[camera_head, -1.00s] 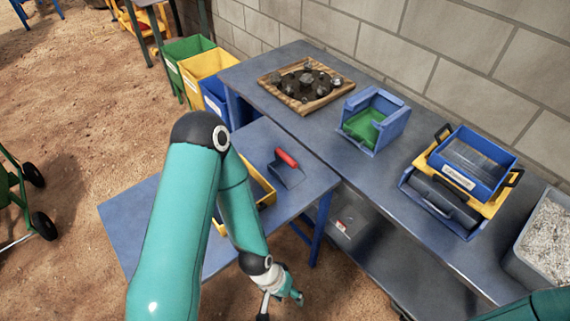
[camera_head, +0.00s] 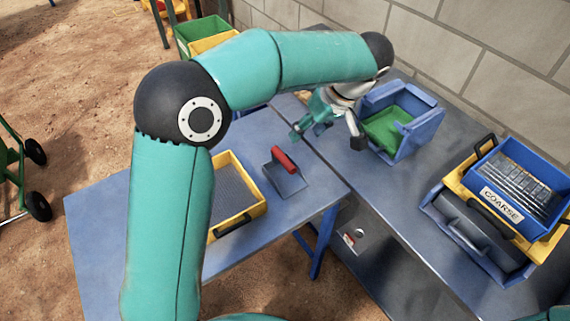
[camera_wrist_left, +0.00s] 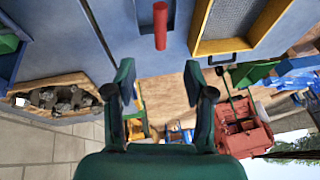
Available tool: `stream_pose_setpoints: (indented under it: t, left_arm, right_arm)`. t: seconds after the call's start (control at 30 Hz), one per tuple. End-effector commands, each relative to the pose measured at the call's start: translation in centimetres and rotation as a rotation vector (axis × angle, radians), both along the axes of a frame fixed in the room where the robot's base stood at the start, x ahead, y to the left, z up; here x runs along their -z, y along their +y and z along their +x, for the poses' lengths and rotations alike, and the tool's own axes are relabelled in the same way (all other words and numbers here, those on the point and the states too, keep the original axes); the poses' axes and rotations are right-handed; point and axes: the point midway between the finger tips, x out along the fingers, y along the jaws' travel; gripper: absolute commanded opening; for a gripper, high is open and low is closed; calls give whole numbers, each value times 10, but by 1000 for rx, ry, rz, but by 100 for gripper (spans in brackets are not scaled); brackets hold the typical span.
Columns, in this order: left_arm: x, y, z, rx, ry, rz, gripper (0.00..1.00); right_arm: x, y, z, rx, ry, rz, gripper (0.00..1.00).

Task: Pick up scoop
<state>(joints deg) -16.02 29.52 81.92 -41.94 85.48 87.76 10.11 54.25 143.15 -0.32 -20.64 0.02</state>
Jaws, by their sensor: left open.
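The scoop (camera_head: 285,172) has a red handle and a grey-blue pan. It lies on the lower blue table, to the right of a yellow-rimmed tray (camera_head: 260,208). My left gripper (camera_head: 326,138) is open and empty. In the head view it hangs above and to the right of the scoop, near the edge of the longer bench. In the left wrist view the red handle of the scoop (camera_wrist_left: 160,26) shows at the top centre, apart from and beyond the open fingers (camera_wrist_left: 159,83). My right gripper is out of view.
A blue bin with a green inside (camera_head: 420,142) stands on the long bench (camera_head: 372,205), close to my left gripper. A blue box labelled COARSE (camera_head: 518,168) sits farther right. A wooden tray of rocks (camera_wrist_left: 20,88) shows in the left wrist view. A block wall (camera_head: 480,55) stands behind.

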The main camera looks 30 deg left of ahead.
Motion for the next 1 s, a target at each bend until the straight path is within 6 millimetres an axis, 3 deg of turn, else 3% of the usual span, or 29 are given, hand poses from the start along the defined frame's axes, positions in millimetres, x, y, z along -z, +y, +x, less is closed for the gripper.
stream_pose_setpoints:
  t: [0.17,0.6,1.0]
  left_arm:
    - [4,16,-5,-53,-13,24,54]
    - [83,58,-9,-62,-9,20,54]
    - [111,74,-4,-62,-8,19,54]
  right_arm:
    - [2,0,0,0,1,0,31]
    - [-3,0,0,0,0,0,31]
    - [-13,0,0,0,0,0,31]
